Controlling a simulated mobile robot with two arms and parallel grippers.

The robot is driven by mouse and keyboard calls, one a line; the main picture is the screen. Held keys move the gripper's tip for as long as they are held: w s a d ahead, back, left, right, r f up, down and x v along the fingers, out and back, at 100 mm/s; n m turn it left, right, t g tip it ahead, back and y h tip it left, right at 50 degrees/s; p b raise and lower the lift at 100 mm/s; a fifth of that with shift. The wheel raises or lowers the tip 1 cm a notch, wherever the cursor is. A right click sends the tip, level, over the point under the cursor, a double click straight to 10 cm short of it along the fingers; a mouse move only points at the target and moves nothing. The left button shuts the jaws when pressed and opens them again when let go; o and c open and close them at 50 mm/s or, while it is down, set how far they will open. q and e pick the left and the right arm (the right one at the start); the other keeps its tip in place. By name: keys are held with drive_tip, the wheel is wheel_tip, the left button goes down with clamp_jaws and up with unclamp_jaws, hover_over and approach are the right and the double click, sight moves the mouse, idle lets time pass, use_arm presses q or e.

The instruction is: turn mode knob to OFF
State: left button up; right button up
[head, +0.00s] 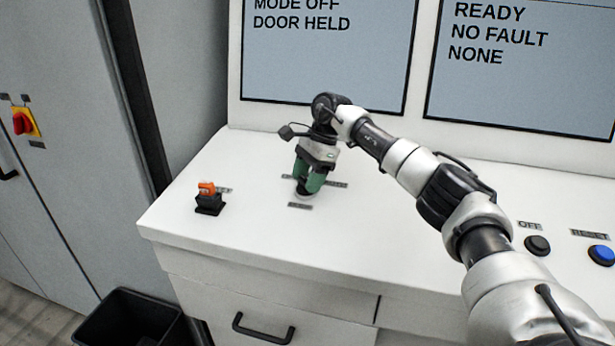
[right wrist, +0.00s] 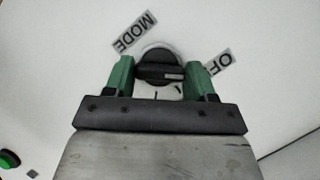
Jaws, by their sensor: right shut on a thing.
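The mode knob (right wrist: 158,66) is black and round with a raised grip bar and sits on a white panel. In the right wrist view a light mark on its bar lies toward the right, on the side of the OFF label (right wrist: 217,65). The MODE label (right wrist: 135,32) is at upper left of the knob. My right gripper (head: 309,186) has green fingers and points down at the panel. It is shut on the knob, one finger on each side, as the right wrist view (right wrist: 161,78) shows. In the head view the fingers hide most of the knob. My left gripper is not in view.
A screen (head: 325,60) reads MODE OFF and DOOR HELD; another (head: 530,90) reads READY, NO FAULT, NONE. An orange-topped switch (head: 208,198) stands left on the console (head: 250,235). Black (head: 537,245) and blue (head: 601,255) buttons are at right. A black bin (head: 130,315) stands below.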

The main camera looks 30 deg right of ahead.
drive_tip(key=o, duration=0.9)
drive_tip(key=b+v, duration=0.1)
drive_tip(key=v, duration=1)
drive_tip(key=shift+w+a, duration=0.1)
drive_tip(key=shift+a, duration=0.05)
drive_tip(key=shift+f, duration=0.1)
